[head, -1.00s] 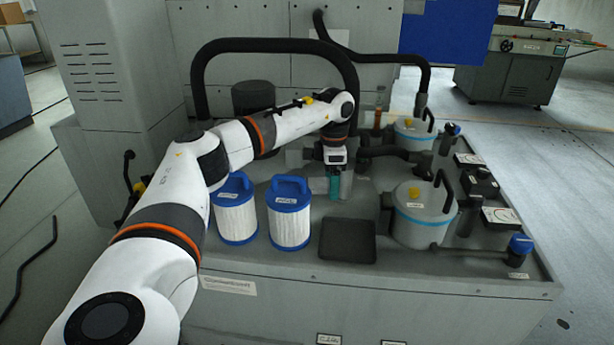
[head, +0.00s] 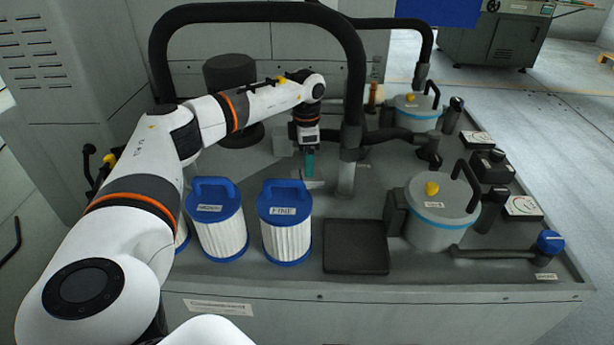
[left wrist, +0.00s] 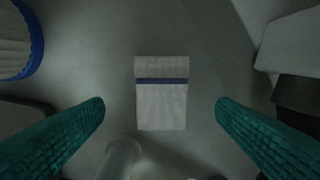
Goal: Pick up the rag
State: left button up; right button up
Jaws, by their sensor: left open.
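The rag (left wrist: 162,95) is a pale grey, roughly rectangular cloth with a dark blue stripe across its upper part. It lies flat in the middle of the left wrist view. In the head view a small pale edge of the rag (head: 313,184) shows just under my left gripper (head: 309,172), beside the black upright pipe. My left gripper's teal fingers are spread to either side of the rag in the left wrist view (left wrist: 160,125), with nothing between them touching it. The gap between fingertips and rag is hard to judge. My right gripper is not in view.
Blue-capped white filters (head: 285,225) stand at the front left. A dark shallow tray (head: 356,268) lies right of them. A thick black pipe (head: 353,120) rises close to the gripper's right. A grey canister (head: 438,215) and valves stand on the right.

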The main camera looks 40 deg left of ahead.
aim_at(307, 179)
pick_arm(q)
notch_tip(307, 179, down, 5)
jog(key=shift+w+r+b, duration=0.1)
jog(key=shift+w+b, duration=0.05)
jog(key=shift+b, duration=0.4)
jog(key=shift+f, duration=0.45)
jog(key=c, duration=1.1)
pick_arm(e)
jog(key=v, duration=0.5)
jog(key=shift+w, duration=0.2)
